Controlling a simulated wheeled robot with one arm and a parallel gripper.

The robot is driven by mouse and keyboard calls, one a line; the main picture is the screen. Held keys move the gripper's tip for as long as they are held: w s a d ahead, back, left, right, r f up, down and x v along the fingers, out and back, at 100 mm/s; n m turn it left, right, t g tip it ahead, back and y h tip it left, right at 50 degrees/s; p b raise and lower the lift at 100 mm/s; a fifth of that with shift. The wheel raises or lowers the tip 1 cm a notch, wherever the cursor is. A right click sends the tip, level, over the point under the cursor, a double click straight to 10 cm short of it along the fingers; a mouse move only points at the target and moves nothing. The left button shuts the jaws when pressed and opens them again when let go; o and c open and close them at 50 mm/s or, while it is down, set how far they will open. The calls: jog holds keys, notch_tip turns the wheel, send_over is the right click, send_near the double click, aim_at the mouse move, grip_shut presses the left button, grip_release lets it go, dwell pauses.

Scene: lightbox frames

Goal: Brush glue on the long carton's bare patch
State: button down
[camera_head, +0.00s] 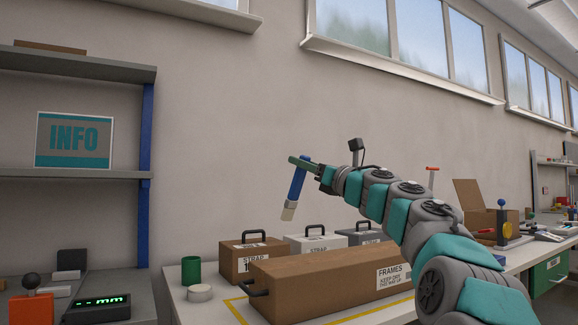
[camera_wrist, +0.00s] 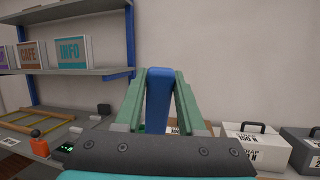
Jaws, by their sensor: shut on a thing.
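My gripper (camera_head: 298,161) is shut on the blue handle of a brush (camera_head: 297,184). The brush hangs down, slightly tilted, with its pale bristles lowest, high above the bench and apart from everything. In the wrist view the blue handle (camera_wrist: 159,100) stands between the two green fingers. The long brown carton (camera_head: 325,283) lies on the bench, below and to the right of the brush. It has a white FRAMES label and a black handle at its left end. I cannot make out a bare patch on it. A green cup (camera_head: 191,270) stands left of the carton, beside a low, pale round tub (camera_head: 200,293).
Behind the long carton stand a brown STRAP box (camera_head: 243,263), a white one (camera_head: 314,243) and a grey one, all with black handles. Yellow tape marks the bench (camera_head: 178,311). A shelf with an INFO sign (camera_head: 74,140) is at left. An open carton (camera_head: 482,208) stands farther right.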

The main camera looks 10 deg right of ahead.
aim_at(302, 183)
jog(key=shift+w+f, duration=0.1)
jog(key=shift+w, duration=0.05)
jog(key=shift+f+b, duration=1)
jog(key=shift+f, duration=1.35)
